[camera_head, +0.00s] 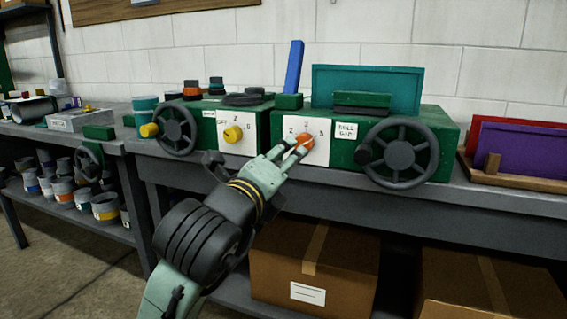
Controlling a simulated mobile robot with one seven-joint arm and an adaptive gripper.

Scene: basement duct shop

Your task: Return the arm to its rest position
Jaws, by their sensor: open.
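My arm reaches up from the bottom of the picture toward the workbench. My gripper (290,151) is open, with its fingertips at or just in front of the orange knob (306,139) on a white dial panel. I cannot tell whether the fingers touch the knob, which they partly cover. Nothing is seen held in the gripper.
A second green machine with a yellow knob (233,134) stands to the left. Black handwheels (401,153) stick out in front. The bench edge (500,204) runs below, over cardboard boxes (345,262). Purple and red panels (520,160) stand at right. Open floor (85,275) lies lower left.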

